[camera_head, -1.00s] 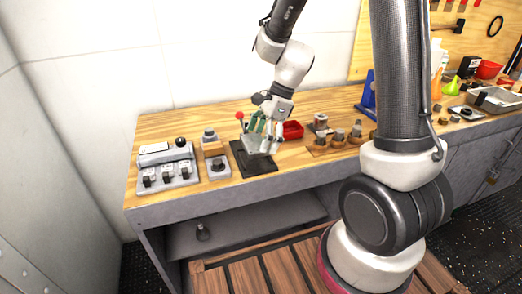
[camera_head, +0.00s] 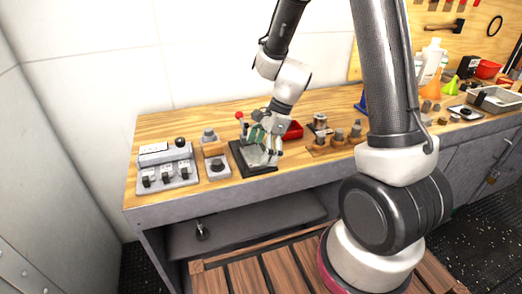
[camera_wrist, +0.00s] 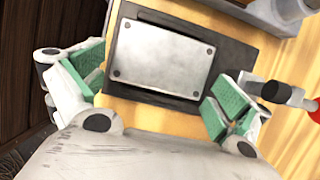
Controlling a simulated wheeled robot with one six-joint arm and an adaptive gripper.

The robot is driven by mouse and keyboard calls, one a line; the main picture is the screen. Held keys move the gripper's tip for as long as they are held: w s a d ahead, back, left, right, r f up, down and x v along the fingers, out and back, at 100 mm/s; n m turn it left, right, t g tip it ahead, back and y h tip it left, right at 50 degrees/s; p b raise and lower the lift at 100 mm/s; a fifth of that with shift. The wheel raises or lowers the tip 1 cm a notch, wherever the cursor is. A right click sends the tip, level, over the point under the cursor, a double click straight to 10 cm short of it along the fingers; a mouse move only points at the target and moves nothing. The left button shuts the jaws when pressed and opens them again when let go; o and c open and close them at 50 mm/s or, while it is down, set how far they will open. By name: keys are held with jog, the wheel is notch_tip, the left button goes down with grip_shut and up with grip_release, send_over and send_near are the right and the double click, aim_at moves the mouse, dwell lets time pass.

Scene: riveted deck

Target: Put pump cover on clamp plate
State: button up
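The pump cover, which I take to be the flat silver-grey plate with small dark corner holes, lies on the dark clamp plate (camera_head: 262,171). The pump cover (camera_wrist: 160,57) and the dark clamp plate (camera_wrist: 231,60) show clearly in the wrist view. Dark margin shows along the cover's top and right sides. In the head view the cover (camera_head: 252,156) is partly hidden by my fingers. My gripper (camera_head: 266,143) is above the plate. Its green-padded fingers (camera_wrist: 150,88) are spread to either side of the cover, with small gaps visible.
A red-knobbed lever (camera_head: 239,117) stands behind the clamp plate and shows close by my right finger in the wrist view. A switch box (camera_head: 167,168) and a small block with a knob (camera_head: 216,165) are left. A red tray (camera_head: 293,130) and wooden peg holder (camera_head: 335,143) are right.

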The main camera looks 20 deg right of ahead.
jog(key=v, duration=1.2)
jog(key=s+d+r+n+t+h, duration=0.2)
jog(key=s+d+r+n, duration=0.3)
jog(key=s+n, duration=0.4)
jog(key=s+d+r+n+t+h, duration=0.2)
jog(key=s+d+r+n, duration=0.3)
jog(key=s+r+n, duration=0.2)
jog(key=s+n, duration=0.2)
jog(key=s, duration=0.1)
jog(key=shift+h, duration=0.3)
jog(key=shift+d, duration=0.1)
